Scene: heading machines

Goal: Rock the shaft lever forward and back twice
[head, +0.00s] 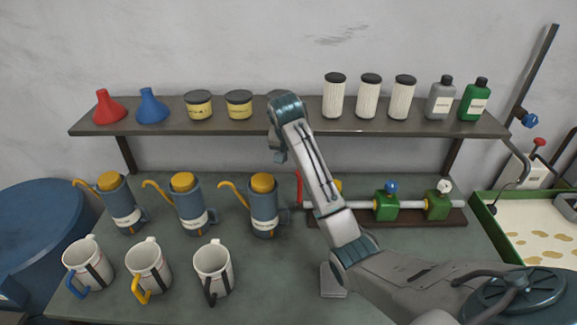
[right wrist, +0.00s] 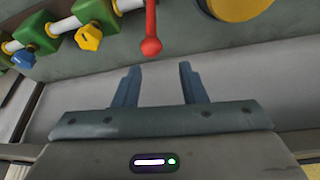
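The shaft lever (head: 299,187) is a thin red bar at the left end of the shaft, partly hidden by my right arm in the head view. In the right wrist view the red lever (right wrist: 151,30) ends in a round knob. My right gripper (head: 280,155) hangs above and behind the lever's area in the head view, its fingers hard to make out there. In the right wrist view the right gripper (right wrist: 157,68) is open and empty. The knob lies beyond its fingertips, roughly in line with the gap, apart from both fingers. My left gripper is not in view.
The pale shaft (head: 412,204) runs through green blocks (head: 386,207) with coloured knobs. A blue can (head: 263,213) with a yellow lid stands left of the lever. A shelf (head: 180,127) with bottles and jars is above. Mugs (head: 212,268) stand at the front left.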

